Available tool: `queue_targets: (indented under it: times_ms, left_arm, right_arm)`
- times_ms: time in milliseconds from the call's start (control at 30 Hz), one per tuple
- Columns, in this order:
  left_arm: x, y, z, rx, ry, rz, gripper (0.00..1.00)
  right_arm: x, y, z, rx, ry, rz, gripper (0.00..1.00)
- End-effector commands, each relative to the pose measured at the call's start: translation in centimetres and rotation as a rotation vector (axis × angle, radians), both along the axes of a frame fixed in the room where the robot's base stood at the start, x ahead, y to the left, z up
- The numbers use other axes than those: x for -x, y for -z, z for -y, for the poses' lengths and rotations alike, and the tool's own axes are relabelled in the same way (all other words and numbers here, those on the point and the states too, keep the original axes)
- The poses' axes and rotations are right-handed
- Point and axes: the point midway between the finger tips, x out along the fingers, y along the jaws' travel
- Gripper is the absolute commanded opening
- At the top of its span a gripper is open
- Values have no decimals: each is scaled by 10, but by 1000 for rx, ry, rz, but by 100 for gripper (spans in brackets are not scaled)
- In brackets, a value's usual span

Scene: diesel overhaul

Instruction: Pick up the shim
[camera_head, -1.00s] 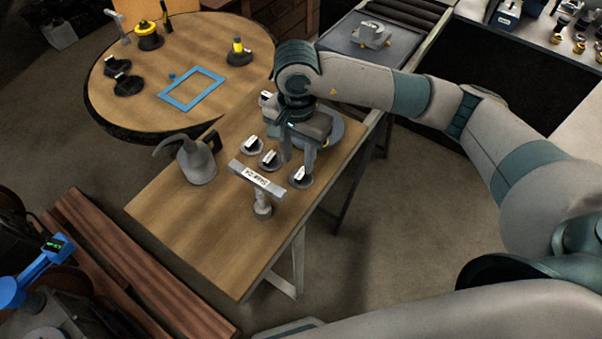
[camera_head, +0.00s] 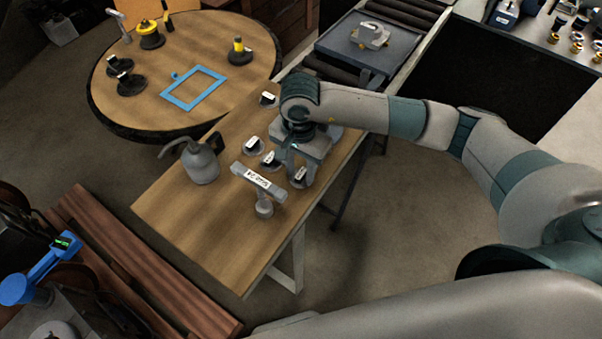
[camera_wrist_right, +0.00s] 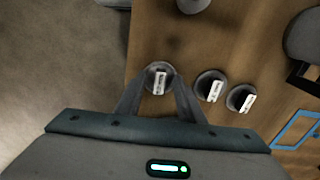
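Several small round grey dishes with white-labelled tags stand on the wooden table; the labels are too small to read, so I cannot tell which is the shim. My right gripper (camera_head: 301,174) is over the dish (camera_head: 299,183) nearest the table's right edge. In the right wrist view, my right gripper (camera_wrist_right: 159,84) is open, with one finger on each side of that dish and its white tag (camera_wrist_right: 159,83). Whether the fingers touch it cannot be told. Two more tagged dishes, one in the middle (camera_wrist_right: 210,86) and one to the right (camera_wrist_right: 241,98), stand beside it. My left gripper is out of view.
A grey jug (camera_head: 201,163) is at the table's left edge. The table's near part (camera_head: 222,235) is clear. A round table (camera_head: 135,100) stands behind.

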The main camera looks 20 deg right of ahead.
Motion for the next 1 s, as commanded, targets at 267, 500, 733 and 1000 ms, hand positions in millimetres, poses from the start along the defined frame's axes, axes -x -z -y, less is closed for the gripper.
queue_targets:
  times_ms: [267, 500, 733, 1000]
  left_arm:
    - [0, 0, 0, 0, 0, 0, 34]
    - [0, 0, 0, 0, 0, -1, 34]
    - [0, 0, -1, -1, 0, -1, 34]
    - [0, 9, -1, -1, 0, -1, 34]
  right_arm:
    - [0, 0, 0, 0, 0, 0, 35]
    - [0, 0, 0, 0, 0, 0, 0]
    - [0, -1, 0, -1, 0, 1, 0]
    - [-1, -11, -1, -3, 0, 3, 0]
